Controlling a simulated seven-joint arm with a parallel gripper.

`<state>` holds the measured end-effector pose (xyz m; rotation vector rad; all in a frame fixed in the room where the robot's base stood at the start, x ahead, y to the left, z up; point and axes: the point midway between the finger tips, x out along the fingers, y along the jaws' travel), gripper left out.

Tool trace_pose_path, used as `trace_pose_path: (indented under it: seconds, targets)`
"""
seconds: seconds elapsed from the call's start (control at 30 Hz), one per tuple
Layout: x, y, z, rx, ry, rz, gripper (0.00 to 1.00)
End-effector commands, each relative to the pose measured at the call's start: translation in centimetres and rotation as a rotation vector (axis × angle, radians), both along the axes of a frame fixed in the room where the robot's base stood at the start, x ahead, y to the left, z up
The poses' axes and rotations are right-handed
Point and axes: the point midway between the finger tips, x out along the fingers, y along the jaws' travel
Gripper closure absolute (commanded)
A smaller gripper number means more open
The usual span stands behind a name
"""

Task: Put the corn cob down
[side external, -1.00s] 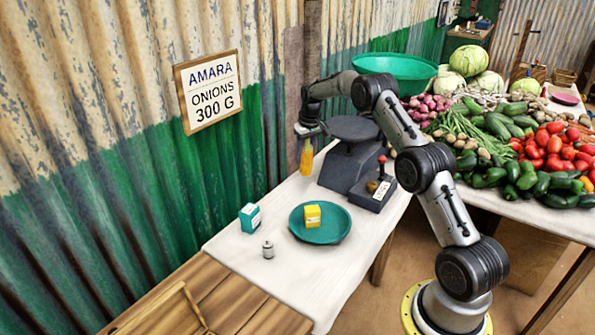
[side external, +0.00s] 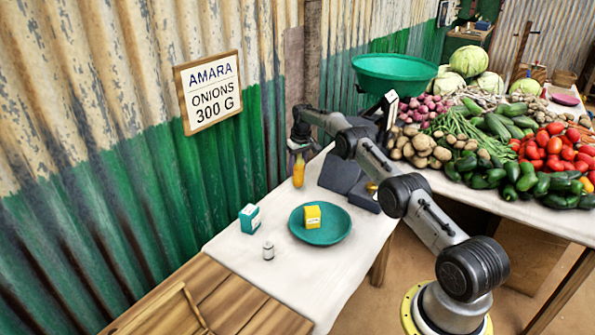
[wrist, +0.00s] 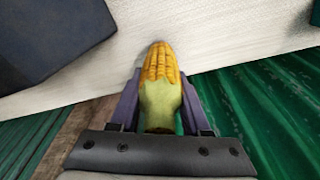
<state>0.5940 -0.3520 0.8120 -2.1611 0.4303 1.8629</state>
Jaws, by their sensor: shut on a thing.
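The corn cob (side external: 299,172), yellow with a pale green husk end, hangs upright below my gripper (side external: 300,147) by the corrugated wall. In the wrist view my gripper (wrist: 160,108) is shut around the husk of the cob (wrist: 160,68), with a finger on each side. The yellow end points away from the gripper, toward the white cloth of the table (side external: 262,290). I cannot tell whether the tip touches the cloth.
A dark scale (side external: 342,180) stands close to the right of the cob. A teal plate (side external: 338,235) holds a yellow box (side external: 312,216). A teal box (side external: 249,218) and a small metal weight (side external: 268,250) stand to its left. The cloth between the cob and teal box is bare.

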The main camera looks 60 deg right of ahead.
Motion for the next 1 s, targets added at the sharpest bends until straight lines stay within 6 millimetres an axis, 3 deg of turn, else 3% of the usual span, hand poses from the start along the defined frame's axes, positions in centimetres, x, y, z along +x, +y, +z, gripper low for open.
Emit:
trace_pose_path:
  seconds: [0.1, 0.53, 0.57, 0.7, 1.0]
  targets:
    - [0.02, -0.01, -1.09, -0.001, -0.002, 0.0, 1.0]
    - [0.02, -0.01, -1.65, -0.001, -0.002, 0.0, 1.0]
    - [0.01, -0.01, -1.67, -0.001, -0.002, 0.0, 0.49]
    - [0.01, 0.0, -1.66, -0.001, -0.002, 0.0, 0.24]
    - [0.03, -0.01, -1.55, -0.001, -0.002, 0.0, 0.23]
